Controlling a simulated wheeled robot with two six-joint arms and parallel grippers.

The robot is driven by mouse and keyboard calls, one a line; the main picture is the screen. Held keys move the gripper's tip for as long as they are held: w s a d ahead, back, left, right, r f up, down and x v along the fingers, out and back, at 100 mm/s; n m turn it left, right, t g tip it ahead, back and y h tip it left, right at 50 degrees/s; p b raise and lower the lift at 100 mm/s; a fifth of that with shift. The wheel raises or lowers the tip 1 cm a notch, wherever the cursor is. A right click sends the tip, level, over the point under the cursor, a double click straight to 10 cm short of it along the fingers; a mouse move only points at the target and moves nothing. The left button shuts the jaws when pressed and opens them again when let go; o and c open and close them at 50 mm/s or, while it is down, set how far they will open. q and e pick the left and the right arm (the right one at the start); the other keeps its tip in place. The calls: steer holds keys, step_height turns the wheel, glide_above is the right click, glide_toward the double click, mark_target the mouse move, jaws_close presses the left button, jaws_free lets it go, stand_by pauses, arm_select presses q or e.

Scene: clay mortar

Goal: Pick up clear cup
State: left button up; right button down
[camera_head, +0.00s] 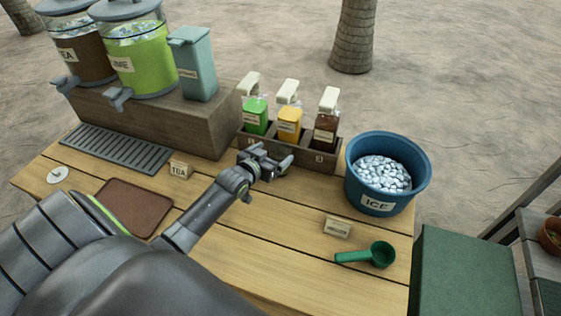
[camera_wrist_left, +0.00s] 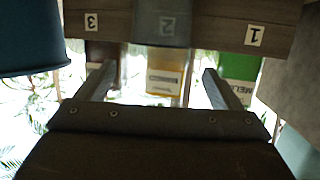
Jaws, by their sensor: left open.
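A see-through greyish shape, apparently the clear cup (camera_wrist_left: 163,24), shows in the left wrist view in front of the rack's "2" label. It lies beyond my open fingers, roughly centred between them, and is not between them. In the head view I cannot make out the cup; my left gripper (camera_head: 268,165) covers the area in front of the bottle rack (camera_head: 318,157). My left gripper also shows in the wrist view (camera_wrist_left: 162,82), fingers apart and empty. My right gripper is not in view.
Green, yellow and brown pump bottles (camera_head: 290,122) stand in the rack. A blue ice bucket (camera_head: 365,188) is to its right, a green scoop (camera_head: 378,254) nearer. Drink dispensers (camera_head: 145,62) stand on a wooden block (camera_head: 200,128) at left, near a brown mat (camera_head: 132,205).

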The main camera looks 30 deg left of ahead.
mark_target(286, 145)
arm_select(q)
steer(key=shift+x, duration=2.6)
steer(key=shift+s+d+f, duration=0.1)
steer(key=shift+f, duration=0.05)
steer(key=shift+c, duration=0.5)
steer(key=c, duration=1.2)
